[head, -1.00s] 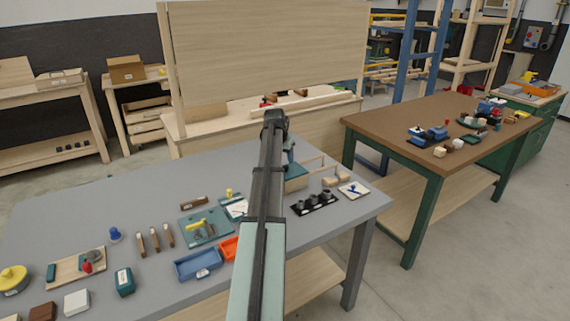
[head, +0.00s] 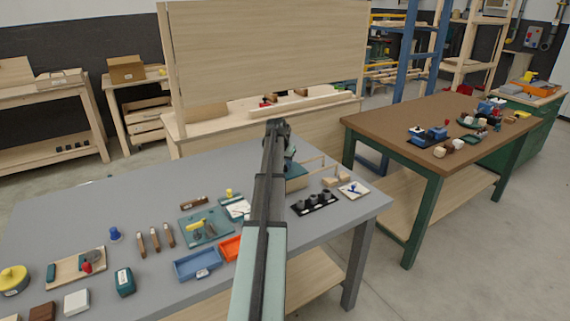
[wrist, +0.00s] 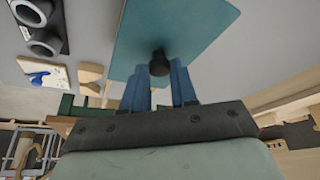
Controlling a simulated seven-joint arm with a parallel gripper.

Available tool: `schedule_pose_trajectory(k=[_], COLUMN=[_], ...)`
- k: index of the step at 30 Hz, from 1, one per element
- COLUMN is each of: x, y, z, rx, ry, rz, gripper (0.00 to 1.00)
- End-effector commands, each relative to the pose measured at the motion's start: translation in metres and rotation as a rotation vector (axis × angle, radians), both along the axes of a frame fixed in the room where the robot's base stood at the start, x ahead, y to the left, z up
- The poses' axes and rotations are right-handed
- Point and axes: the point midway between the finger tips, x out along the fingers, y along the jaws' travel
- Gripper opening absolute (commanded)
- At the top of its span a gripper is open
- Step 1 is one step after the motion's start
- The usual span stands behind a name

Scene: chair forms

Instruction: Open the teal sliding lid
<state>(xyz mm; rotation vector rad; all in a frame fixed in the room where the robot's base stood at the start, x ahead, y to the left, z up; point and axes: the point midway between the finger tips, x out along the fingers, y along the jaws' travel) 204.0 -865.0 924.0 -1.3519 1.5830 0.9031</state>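The teal lid (wrist: 185,25) fills the upper middle of the wrist view as a flat panel with a dark round knob (wrist: 159,63) on it. In the head view, the teal box (head: 297,182) stands near the back right of the grey table, partly hidden by my arm. My gripper (wrist: 159,68) has its two blue fingertips on either side of the knob, close to it. Whether the fingers press on the knob or leave a small gap cannot be told. In the head view my gripper (head: 288,150) is over the box, mostly hidden.
A black tray with dark cups (head: 314,204) and a white board with a blue piece (head: 354,190) lie right of the box. A blue bin (head: 197,264) and an orange bin (head: 230,248) sit at the front.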

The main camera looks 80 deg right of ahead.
Motion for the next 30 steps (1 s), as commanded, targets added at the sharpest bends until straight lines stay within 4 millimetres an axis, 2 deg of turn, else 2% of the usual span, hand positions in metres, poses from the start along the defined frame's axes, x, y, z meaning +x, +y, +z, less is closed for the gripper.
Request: schedule_pose_trajectory(k=[1, 8, 22, 26, 30], x=[0.0, 0.0, -0.003, -0.016, -0.039], y=[0.0, 0.0, -0.004, -0.018, -0.041], z=[0.0, 0.0, 0.0, 0.0, 0.001], rx=[0.0, 0.0, 0.0, 0.0, 0.0], ry=[0.0, 0.0, 0.0, 0.0, 0.001], rz=[0.0, 0.0, 0.0, -0.003, -0.004], gripper=[0.22, 0.0, 0.0, 0.0, 0.0])
